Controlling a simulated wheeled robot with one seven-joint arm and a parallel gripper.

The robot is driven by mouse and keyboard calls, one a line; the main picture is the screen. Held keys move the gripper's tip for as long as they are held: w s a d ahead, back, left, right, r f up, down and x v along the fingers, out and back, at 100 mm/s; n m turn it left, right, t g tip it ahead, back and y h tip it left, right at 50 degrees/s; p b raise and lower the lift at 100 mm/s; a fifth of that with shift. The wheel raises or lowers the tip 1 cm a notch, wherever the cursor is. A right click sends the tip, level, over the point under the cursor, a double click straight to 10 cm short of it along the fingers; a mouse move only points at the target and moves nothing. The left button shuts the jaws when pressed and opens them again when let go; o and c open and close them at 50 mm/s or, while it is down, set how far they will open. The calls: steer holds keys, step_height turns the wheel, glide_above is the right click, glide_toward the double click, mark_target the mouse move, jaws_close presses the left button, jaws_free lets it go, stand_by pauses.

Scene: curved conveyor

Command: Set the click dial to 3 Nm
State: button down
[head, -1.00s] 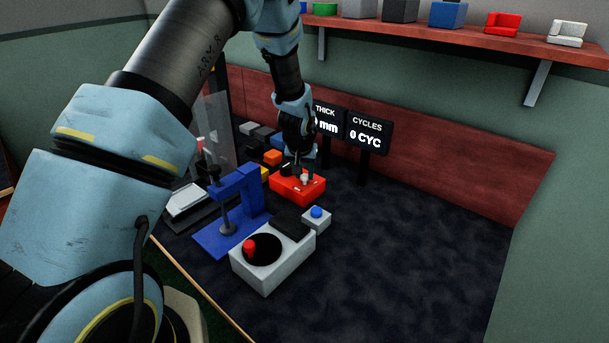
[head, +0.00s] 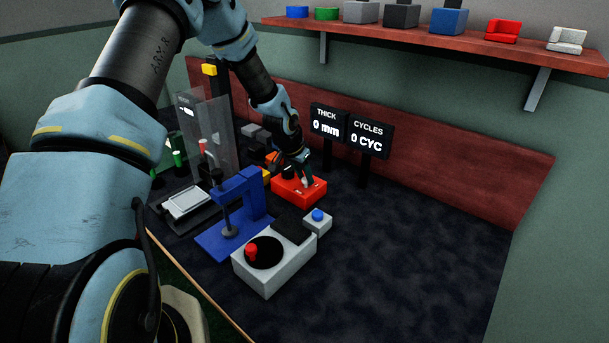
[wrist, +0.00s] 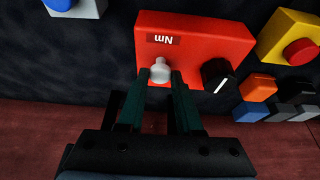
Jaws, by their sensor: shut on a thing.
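A red box (head: 286,189) stands near the back of the bench, and it fills the top middle of the wrist view (wrist: 205,35). Its "Nm" label (wrist: 163,39) reads upside down there. A small white knob (wrist: 160,69) rises from the box in front of the label. A black dial (wrist: 218,75) with a white pointer line sits to its right, clear of my fingers. My gripper (wrist: 160,78) is shut on the white knob, with a finger on each side. In the head view my gripper (head: 305,181) comes down over the box at a tilt. No dial numbers are readable.
A blue press (head: 238,205) and a grey box (head: 280,262) with a red-handled black disc stand in front. A blue button (head: 318,215) is at the right. Display signs (head: 328,124) stand behind, and a clear panel (head: 207,125) at left. The bench's right side is free.

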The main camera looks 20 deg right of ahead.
steer(key=c, duration=0.6)
jaws_free()
steer(key=b+v, duration=0.2)
steer(key=v, duration=0.8)
steer(key=shift+r, duration=0.35)
steer(key=shift+s+a, duration=0.15)
steer(key=shift+s, duration=0.05)
